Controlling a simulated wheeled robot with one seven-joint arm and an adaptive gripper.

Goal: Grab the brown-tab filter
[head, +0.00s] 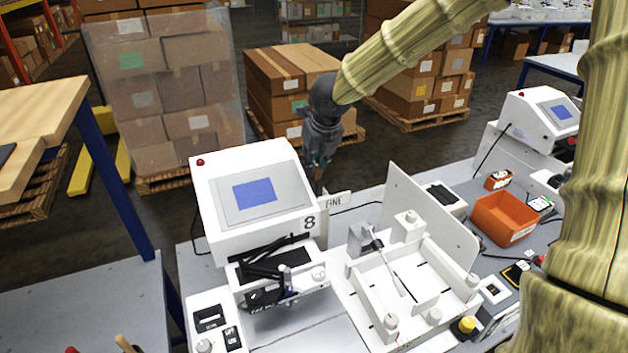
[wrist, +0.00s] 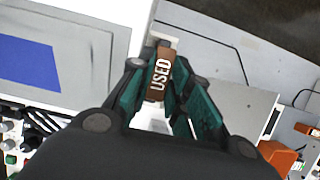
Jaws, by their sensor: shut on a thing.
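My gripper (head: 320,163) is behind the right edge of the white machine marked 8, pointing down. In the wrist view its teal finger pads (wrist: 163,92) are closed on either side of a brown tab (wrist: 159,75) with the word USED in white, so it holds the brown-tab filter by this tab. In the head view only a small brown strip (head: 318,178) shows beneath the fingers. The rest of the filter is hidden by the fingers and the machine. I cannot tell whether it is clear of its holder.
The white machine (head: 255,195) with a blue screen stands close left of the gripper. A white FINE sign (head: 336,201) stands just below it. A white fixture (head: 415,290) with an upright panel (head: 425,215) and an orange bin (head: 505,219) are to the right.

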